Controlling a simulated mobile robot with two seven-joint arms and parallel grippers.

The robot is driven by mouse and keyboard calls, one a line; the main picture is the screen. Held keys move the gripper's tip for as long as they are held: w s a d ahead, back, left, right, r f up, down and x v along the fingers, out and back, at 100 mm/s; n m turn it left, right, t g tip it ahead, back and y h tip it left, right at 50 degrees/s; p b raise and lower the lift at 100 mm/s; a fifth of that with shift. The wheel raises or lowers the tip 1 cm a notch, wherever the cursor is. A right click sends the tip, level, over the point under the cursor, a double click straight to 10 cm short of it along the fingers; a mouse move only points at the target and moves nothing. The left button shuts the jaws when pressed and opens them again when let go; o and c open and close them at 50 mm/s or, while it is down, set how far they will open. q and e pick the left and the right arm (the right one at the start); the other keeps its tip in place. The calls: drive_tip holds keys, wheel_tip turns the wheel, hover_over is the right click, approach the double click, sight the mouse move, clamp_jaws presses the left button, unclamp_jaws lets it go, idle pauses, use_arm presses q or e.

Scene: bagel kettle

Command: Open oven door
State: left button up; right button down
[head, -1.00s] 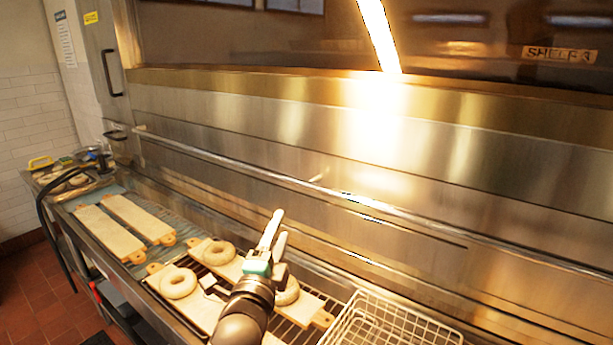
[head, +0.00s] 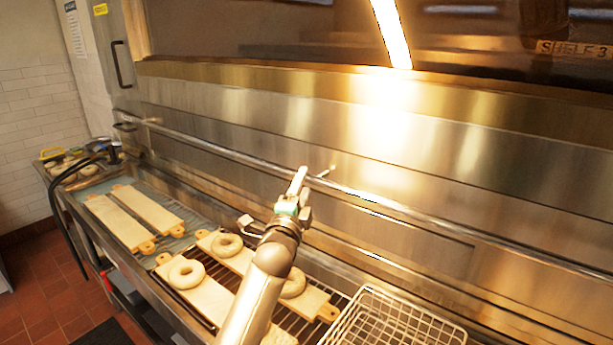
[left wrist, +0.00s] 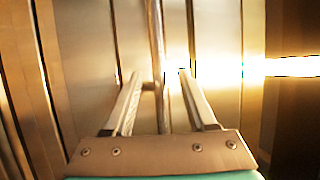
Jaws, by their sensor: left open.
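The oven (head: 430,140) has a wide brushed-steel front with a dark window above it. A long round bar handle (head: 420,213) runs across the steel front; it also shows in the left wrist view (left wrist: 155,40). My left gripper (head: 302,187) is open at the bar in the head view. In the left wrist view the bar lies between the two open fingers (left wrist: 157,82), nearer the left one. I cannot tell whether either finger touches it. The door looks shut. My right gripper is not in view.
Below the oven front, a counter holds wooden boards (head: 138,209), bagels (head: 187,272) on boards, and a wire basket (head: 395,320) at the right. A small dark handle (head: 121,65) is on the panel at the left. My left arm passes over the boards.

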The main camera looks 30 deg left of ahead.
sight(323, 166)
use_arm(q)
drive_tip(key=shift+x, duration=1.8)
drive_tip(key=shift+c, duration=0.3)
clamp_jaws()
